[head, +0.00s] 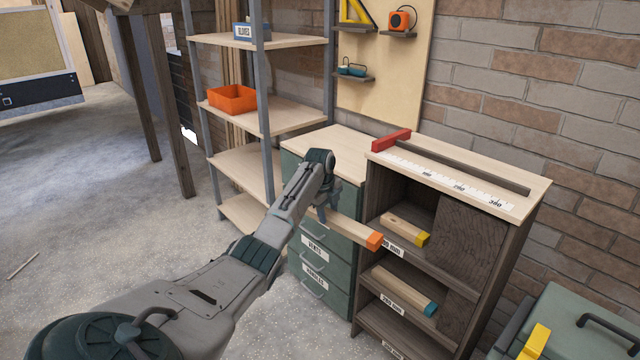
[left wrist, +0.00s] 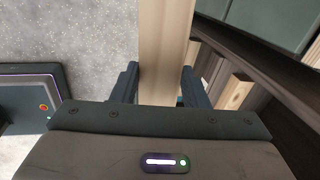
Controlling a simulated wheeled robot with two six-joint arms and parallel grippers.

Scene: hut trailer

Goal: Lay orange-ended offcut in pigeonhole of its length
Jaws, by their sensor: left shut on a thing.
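The orange-ended offcut (head: 352,229) is a pale wooden bar with an orange end, held in front of the rack's left side. My left gripper (head: 322,208) is shut on it, and its fingers also show on both sides of the bar in the left wrist view (left wrist: 160,88). The dark wooden pigeonhole rack (head: 470,240) has labelled shelves. A yellow-ended offcut (head: 402,227) lies in the upper hole and a teal-ended offcut (head: 400,286) in the one below. A lower hole is partly cut off by the frame. My right gripper is not in view.
A measuring board with a red stop (head: 391,140) and a scale tops the rack. A green drawer cabinet (head: 303,215) stands left of it. Metal shelving with an orange bin (head: 232,99) stands behind. A green case (head: 560,320) is at lower right.

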